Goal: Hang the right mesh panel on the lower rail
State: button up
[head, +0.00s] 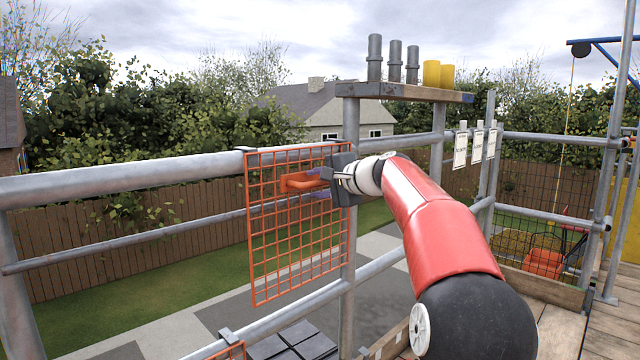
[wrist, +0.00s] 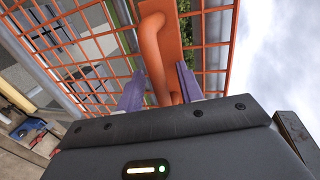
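An orange mesh panel (head: 300,244) is upright against the upper rail, its top edge near the rail's top. A grey hook shows at its top left corner on the rail; the right top corner is partly hidden by my gripper. My gripper (head: 322,184) is at the panel's orange handle (head: 299,182). In the wrist view the purple fingers of my gripper (wrist: 160,82) stand on either side of the handle (wrist: 157,62); whether they press on it is unclear. The lower rail (head: 375,268) runs behind and below the panel.
Another orange mesh piece (head: 232,353) with a grey hook shows at the lower rail, cut off by the frame. An upright post (head: 350,120) stands beside the panel. A shelf (head: 400,92) above carries grey and yellow tubes. White tags (head: 460,148) hang at right.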

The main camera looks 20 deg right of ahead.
grip_shut()
jog(key=shift+r, duration=0.15)
jog(key=shift+r+p, duration=0.35)
jog(key=shift+r, duration=2.05)
